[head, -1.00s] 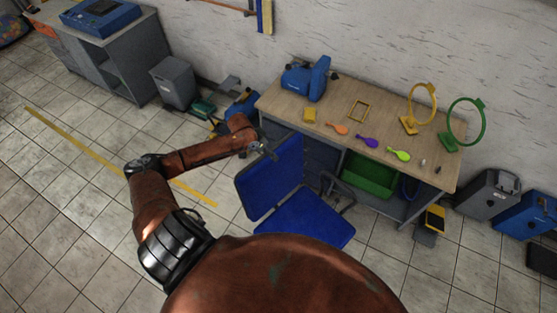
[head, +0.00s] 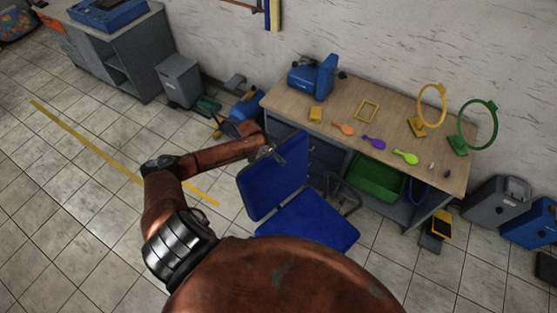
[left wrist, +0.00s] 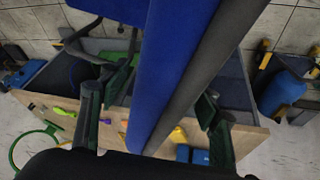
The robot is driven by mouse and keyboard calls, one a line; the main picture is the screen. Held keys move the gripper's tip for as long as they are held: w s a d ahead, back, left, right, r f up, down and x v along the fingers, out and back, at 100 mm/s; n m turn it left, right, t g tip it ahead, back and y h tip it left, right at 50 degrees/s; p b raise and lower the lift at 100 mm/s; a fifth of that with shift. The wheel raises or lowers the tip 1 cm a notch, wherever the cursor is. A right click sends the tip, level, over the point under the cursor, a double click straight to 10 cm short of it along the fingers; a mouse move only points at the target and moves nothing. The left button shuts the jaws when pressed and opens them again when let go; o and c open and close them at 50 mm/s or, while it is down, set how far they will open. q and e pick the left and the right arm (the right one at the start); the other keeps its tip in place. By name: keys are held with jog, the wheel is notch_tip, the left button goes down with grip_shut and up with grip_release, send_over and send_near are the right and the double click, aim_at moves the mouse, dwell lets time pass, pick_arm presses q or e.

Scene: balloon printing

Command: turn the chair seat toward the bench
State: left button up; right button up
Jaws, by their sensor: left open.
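The blue chair stands in front of the bench. Its upright backrest (head: 272,182) is on the left, and its seat (head: 306,222) extends toward the lower right in the head view. A dark armrest (head: 343,194) lies on the bench side. My left gripper (head: 268,153) is at the backrest's top edge. In the left wrist view, the left gripper's fingers (left wrist: 153,120) are spread on either side of the backrest (left wrist: 178,70), with gaps beside it. The wooden-topped bench (head: 390,122) is behind the chair. My right gripper is not visible.
A grey bin (head: 180,82) and tools (head: 238,115) stand left.

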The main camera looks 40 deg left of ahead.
pick_arm(q)
jog(key=shift+x, duration=2.1)
jog(key=shift+c, duration=0.3)
grip_shut()
